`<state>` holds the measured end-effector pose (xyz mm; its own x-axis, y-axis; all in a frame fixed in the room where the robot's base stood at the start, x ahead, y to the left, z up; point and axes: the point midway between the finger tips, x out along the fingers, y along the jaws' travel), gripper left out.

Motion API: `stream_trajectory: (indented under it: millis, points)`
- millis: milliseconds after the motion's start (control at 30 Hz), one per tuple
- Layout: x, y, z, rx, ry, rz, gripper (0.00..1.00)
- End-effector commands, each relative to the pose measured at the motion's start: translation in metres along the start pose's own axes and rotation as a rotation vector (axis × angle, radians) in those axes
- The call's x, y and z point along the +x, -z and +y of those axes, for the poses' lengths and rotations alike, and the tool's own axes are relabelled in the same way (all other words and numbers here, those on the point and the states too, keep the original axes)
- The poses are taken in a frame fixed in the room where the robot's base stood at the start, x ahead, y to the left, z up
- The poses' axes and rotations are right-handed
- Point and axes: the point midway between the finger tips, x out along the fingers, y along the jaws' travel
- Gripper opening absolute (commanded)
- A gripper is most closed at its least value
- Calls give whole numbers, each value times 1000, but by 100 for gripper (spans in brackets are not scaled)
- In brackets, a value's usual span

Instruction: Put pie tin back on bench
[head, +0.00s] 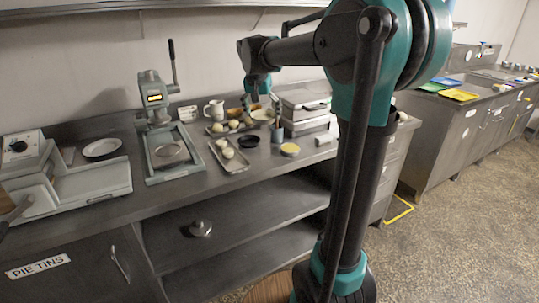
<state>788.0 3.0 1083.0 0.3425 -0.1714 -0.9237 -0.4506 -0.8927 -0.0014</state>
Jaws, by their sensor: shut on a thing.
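My gripper (257,104) is small and far off, over the back of the steel bench (110,190). It points down from the teal wrist and is shut at a pale round dish (262,115), which looks like the pie tin. The fingers and their contact with the rim are too small to make out. I cannot tell whether the dish touches the bench or hangs just above it. A dark, shallow round tin (249,141) and a small tin with a yellow filling (290,149) stand on the bench in front.
Trays of pale dough pieces (229,155), a white jug (214,110), a grey utensil pot (277,135) and a scale (305,108) crowd the gripper. A lever press (160,120) stands left. A lidded metal item (200,228) sits on the shelf below. Bare bench lies along the front.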

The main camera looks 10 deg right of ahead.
Motion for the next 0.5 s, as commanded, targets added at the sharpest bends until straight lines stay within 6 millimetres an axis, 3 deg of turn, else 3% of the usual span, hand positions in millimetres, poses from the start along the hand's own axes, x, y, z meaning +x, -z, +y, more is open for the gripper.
stream_trajectory:
  millis: [300, 500]
  points:
    - [73, -30, 1, 1, -1, 0, 58]
    - [107, -44, 1, 2, -1, 0, 58]
